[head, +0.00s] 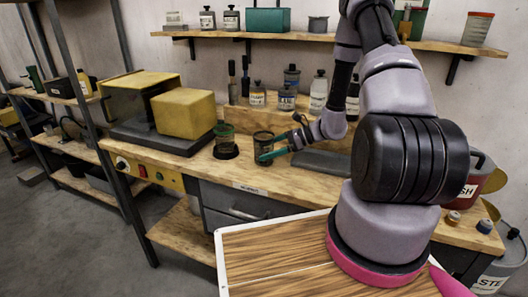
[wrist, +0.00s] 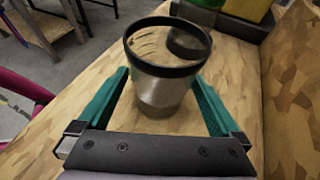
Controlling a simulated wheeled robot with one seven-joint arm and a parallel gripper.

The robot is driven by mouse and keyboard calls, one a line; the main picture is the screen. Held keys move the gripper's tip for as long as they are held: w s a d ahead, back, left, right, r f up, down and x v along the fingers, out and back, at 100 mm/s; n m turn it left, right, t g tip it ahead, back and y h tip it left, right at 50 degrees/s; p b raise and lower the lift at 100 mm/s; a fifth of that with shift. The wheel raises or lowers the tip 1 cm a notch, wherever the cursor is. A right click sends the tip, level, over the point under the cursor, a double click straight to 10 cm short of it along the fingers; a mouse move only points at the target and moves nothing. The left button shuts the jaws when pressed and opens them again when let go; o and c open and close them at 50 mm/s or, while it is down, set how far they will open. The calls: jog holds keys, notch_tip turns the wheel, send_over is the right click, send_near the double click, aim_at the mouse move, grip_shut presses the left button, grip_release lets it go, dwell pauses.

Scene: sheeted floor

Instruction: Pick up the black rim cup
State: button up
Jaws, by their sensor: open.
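The black rim cup (wrist: 163,92) has a metallic grey body and a black band at its mouth. It stands upright on the wooden workbench (head: 215,170), and in the head view the cup (head: 263,142) is by the fingers. My gripper (wrist: 160,80) is open, with one teal finger on each side of the cup. In the head view my gripper (head: 273,155) reaches in low from the right. I cannot tell whether either finger touches the cup. The cup's lower front is close to the gripper's dark palm bar.
A green container (head: 224,136) stands on the bench just left of the cup. A yellow box (head: 184,112) is further left. Several bottles (head: 287,98) stand behind. A dark flat block (head: 320,162) lies right of the cup. The bench front is clear.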

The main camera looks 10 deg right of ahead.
aim_at(256, 152)
jog(key=x, duration=0.4)
jog(key=shift+w+a+f, duration=0.15)
jog(key=c, duration=1.4)
